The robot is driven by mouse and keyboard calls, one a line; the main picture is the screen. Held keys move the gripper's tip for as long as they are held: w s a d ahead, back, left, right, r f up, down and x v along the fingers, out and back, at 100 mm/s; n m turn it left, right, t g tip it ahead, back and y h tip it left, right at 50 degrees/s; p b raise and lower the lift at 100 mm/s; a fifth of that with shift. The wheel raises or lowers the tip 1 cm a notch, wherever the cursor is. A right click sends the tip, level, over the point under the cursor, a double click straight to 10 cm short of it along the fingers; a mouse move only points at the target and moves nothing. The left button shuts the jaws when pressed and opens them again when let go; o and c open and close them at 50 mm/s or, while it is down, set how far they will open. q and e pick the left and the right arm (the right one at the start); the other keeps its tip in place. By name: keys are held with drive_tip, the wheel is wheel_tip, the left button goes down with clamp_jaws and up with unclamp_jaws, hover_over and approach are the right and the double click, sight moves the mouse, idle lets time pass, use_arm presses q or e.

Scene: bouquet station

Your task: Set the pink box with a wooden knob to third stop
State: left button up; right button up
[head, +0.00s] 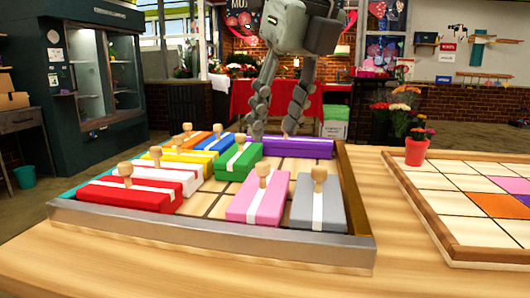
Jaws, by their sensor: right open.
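The pink box (243,207) lies in the front part of a shallow framed tray (210,243), with a white stripe along it. Its round wooden knob (263,172) stands up near its far end. A grey box (318,212) with a knob lies just right of it, and a red box (106,197) lies to its left. My right gripper (273,132) points down with its fingers spread at the back of the tray, near the purple box (305,148). It is empty and well behind the pink box. I see no marked stops. My left gripper is not in view.
White (183,182), yellow (205,168), green (240,165), blue and orange boxes fill the tray's left and middle. Bare tiles show behind the pink box. A board with coloured squares (495,204) and a red flowerpot (416,152) stand at right.

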sight(263, 164)
drive_tip(key=x, duration=0.7)
drive_tip(key=shift+s+a+f, duration=0.1)
drive_tip(key=shift+a, duration=0.05)
drive_tip(key=shift+c, duration=0.5)
clamp_jaws()
